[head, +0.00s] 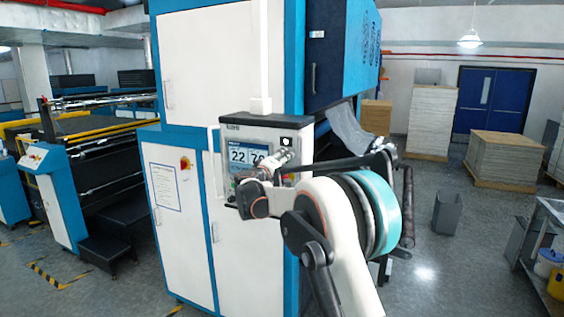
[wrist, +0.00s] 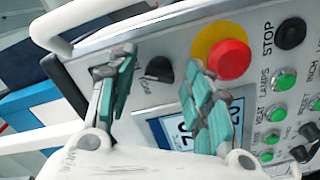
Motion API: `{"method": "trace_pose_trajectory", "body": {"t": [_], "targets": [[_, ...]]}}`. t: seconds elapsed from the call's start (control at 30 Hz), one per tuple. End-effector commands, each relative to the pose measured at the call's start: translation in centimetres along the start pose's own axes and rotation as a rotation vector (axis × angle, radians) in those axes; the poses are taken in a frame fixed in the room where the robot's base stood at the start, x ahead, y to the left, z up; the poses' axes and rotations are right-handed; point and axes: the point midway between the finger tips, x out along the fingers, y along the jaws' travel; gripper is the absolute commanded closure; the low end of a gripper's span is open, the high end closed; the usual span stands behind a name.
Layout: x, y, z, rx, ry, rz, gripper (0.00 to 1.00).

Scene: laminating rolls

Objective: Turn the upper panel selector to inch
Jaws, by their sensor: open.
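The control panel (head: 232,128) is on the front of the white and blue machine. In the wrist view a black selector knob (wrist: 160,69) sits on the panel's grey face, above the screen and beside the red button. In the head view the upper selector (head: 287,141) shows as a black spot at the panel's top right. My gripper (wrist: 163,88) is open, with green-padded fingers on either side of the black knob. I cannot tell whether they touch it. The label by the knob is only partly readable. In the head view my gripper (head: 284,159) is small, just below the selector.
A red button on a yellow ring (wrist: 228,59) is close to the right finger. Beyond it are a black STOP control (wrist: 291,33) and several green buttons (wrist: 284,82). The panel screen (wrist: 172,128) is partly behind the fingers. A grey bin (head: 447,213) stands on the floor at right.

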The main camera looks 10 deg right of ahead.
Motion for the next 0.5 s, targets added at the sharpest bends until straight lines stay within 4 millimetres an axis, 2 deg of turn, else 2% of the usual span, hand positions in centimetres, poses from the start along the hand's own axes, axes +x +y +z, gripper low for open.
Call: {"method": "trace_pose_trajectory", "body": {"t": [0.17, 0.3, 0.37, 0.5], "targets": [[-0.01, -0.02, 0.01, 0.000, 0.000, 0.000, 0.53], [-0.03, -0.02, 0.00, 0.000, 0.000, 0.000, 0.85], [-0.03, -0.02, 0.00, 0.000, 0.000, 0.000, 0.97], [-0.04, -0.04, 0.01, 0.000, 0.000, 0.000, 0.97]]}}
